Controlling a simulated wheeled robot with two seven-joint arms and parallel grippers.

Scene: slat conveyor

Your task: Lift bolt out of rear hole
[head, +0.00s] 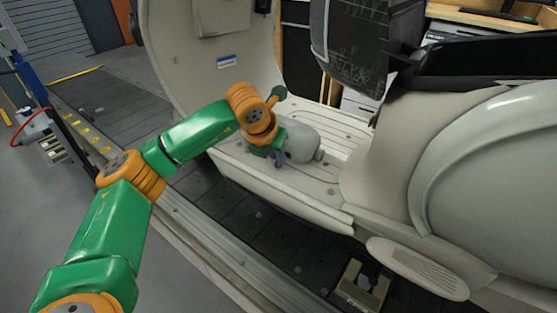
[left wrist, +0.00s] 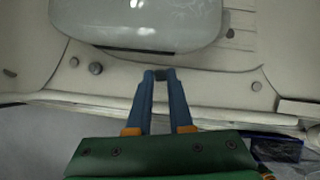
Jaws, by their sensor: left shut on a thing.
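My left gripper (head: 279,162) is over the floorboard (head: 318,187) of a cream scooter. In the left wrist view its two blue fingers (left wrist: 160,76) come together at the tips on a small dark bolt (left wrist: 160,73). The fingers hide most of this bolt, and I cannot tell whether its lower end is in the hole. Other bolt heads sit in the floorboard: two at the left of the wrist view, one of them a round grey bolt head (left wrist: 95,69), and another bolt head (left wrist: 257,86) at the right. My right gripper is not in view.
A smooth grey rounded part (head: 300,142) lies on the floorboard close beside the gripper. The scooter's front shield (head: 205,55) rises behind, and its body (head: 385,170) stands at the right. A black box-like part (head: 365,45) hangs above. Dark conveyor slats (head: 265,225) run below.

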